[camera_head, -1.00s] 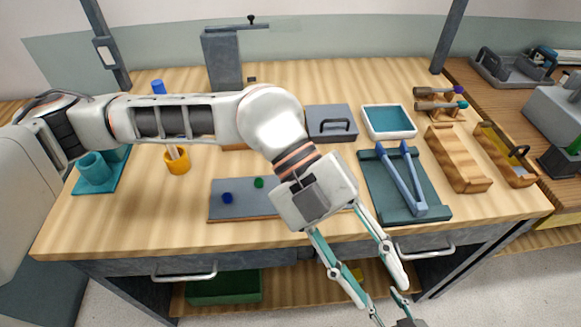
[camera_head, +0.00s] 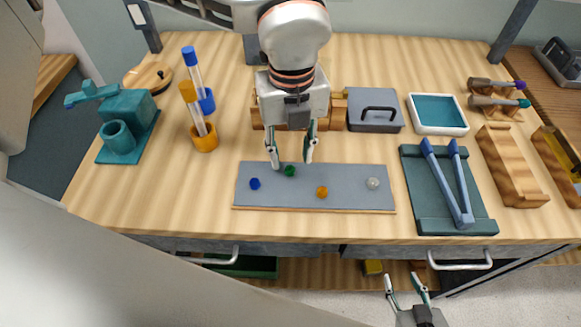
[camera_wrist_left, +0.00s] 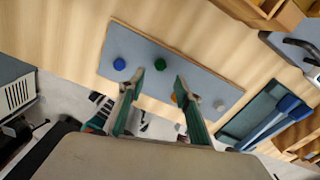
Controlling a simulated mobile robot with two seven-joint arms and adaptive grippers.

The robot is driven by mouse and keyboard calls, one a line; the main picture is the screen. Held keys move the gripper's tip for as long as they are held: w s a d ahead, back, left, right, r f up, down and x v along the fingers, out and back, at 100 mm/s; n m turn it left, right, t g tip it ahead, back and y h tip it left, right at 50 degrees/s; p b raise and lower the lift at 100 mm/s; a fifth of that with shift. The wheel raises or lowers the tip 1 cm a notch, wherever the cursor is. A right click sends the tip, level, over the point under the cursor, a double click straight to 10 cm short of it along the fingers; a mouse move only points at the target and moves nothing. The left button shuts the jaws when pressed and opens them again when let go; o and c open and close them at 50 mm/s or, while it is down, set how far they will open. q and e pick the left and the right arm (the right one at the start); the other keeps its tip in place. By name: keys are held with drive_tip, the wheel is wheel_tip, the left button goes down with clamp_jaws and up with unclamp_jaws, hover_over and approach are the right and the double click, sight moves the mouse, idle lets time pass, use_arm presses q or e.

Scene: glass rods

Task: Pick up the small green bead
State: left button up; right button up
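The small green bead (camera_head: 290,171) sits on a grey board (camera_head: 340,176), right of a blue bead (camera_head: 254,184). My left gripper (camera_head: 292,157) is open and empty, pointing down, with a finger to either side of the green bead in the head view. In the left wrist view the green bead (camera_wrist_left: 160,63) shows just beyond the gap between the open fingertips (camera_wrist_left: 159,74). How high the fingertips are above the board is hard to tell. My right gripper (camera_head: 404,280) is open and empty, low in front of the table.
An orange bead (camera_head: 322,192) and a clear bead (camera_head: 373,183) share the board. A grey handled box (camera_head: 374,109) stands behind it, a teal tray with blue tongs (camera_head: 447,192) to the right. Rods in orange (camera_head: 204,140) and blue holders stand left.

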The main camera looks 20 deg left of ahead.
sight(290, 169)
use_arm(q)
drive_tip(key=shift+w+a+f, duration=0.1)
drive_tip(key=shift+w+f, duration=0.05)
drive_tip(key=shift+f, duration=2.2)
drive_tip(key=c, duration=0.8)
drive_tip(key=shift+c, duration=0.2)
drive_tip(key=shift+r, duration=0.1)
